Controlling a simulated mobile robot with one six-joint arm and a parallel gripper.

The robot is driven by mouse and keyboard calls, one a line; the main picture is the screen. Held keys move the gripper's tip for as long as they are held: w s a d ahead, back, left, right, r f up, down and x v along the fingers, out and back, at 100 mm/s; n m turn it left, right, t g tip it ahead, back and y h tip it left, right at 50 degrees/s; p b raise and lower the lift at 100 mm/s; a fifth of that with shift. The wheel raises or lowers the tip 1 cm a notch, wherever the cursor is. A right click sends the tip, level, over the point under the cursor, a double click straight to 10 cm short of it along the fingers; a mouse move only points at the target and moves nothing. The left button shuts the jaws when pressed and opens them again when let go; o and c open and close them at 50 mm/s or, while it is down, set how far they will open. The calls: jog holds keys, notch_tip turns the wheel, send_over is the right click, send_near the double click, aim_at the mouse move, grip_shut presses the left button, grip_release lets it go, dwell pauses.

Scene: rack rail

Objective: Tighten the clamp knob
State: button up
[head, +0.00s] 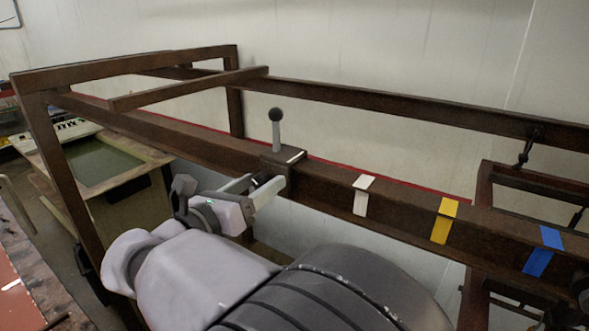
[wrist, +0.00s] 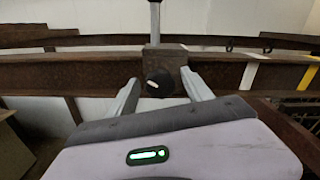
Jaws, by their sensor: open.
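The clamp knob (wrist: 159,84) is a dark round knob with a pale mark line on its face, on the front of a brown clamp block (wrist: 166,58). The block sits on the brown rack rail (head: 330,190). My gripper (wrist: 160,80) is open, with one finger on each side of the knob in the wrist view. I cannot tell whether the fingers touch it. In the head view my gripper (head: 262,188) reaches the clamp block (head: 283,160) and mostly hides the knob. A lever with a dark ball end (head: 276,115) stands upright on the block.
White, yellow and blue tape marks (head: 444,220) wrap the rail to the right of the clamp. A second rail (head: 400,112) runs behind, along the pale wall. A bench with a green panel (head: 100,165) stands at the left.

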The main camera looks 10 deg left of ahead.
jog(key=shift+w, duration=0.2)
jog(key=shift+c, duration=0.2)
grip_shut()
